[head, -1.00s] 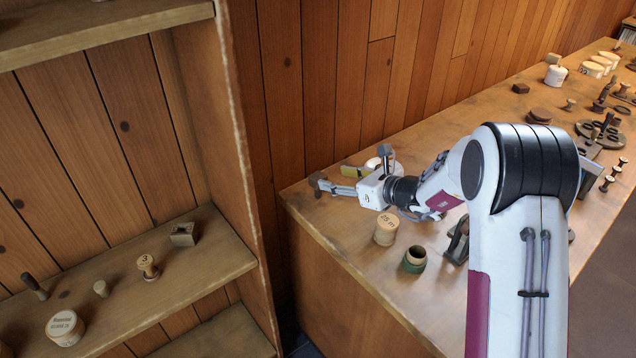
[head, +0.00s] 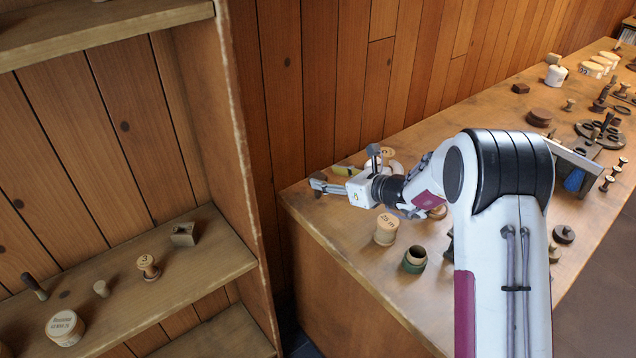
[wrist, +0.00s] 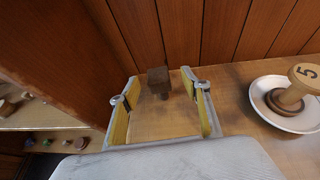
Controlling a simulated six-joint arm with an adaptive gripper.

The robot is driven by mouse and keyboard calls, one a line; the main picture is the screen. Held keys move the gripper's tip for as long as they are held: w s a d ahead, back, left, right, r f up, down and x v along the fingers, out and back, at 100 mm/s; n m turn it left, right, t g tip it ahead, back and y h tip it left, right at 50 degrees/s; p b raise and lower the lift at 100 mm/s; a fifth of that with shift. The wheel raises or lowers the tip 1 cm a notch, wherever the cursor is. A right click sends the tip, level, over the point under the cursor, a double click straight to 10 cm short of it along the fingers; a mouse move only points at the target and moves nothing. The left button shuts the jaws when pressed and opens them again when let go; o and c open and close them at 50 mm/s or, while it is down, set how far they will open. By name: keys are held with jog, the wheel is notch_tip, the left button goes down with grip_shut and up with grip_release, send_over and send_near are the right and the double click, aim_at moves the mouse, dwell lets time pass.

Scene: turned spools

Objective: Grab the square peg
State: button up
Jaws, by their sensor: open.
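The square peg (wrist: 158,77) is a small dark brown wooden piece with a block-shaped head on a thinner stem. In the wrist view it stands upright near the back wall, in line with the gap between my fingertips and about level with them or just beyond. My gripper (wrist: 160,90) is open, with a yellow-padded finger on each side and bare tabletop between. Neither finger clearly touches the peg. In the head view my gripper (head: 320,185) is at the far left corner of the bench, where its fingers hide most of the peg.
A spool marked 5 (wrist: 292,88) stands in a white dish (wrist: 263,108) right of my gripper. A pale round block (head: 386,229) and a green-based cup (head: 414,260) stand nearer on the bench (head: 345,243). The plank wall (head: 345,80) is close behind; a shelf unit stands left.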

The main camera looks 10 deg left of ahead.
aim_at(321, 177)
jog(key=x, duration=0.2)
jog(key=shift+a+f, duration=0.35)
jog(key=shift+a, duration=0.05)
jog(key=shift+x, duration=0.95)
jog(key=c, duration=1.2)
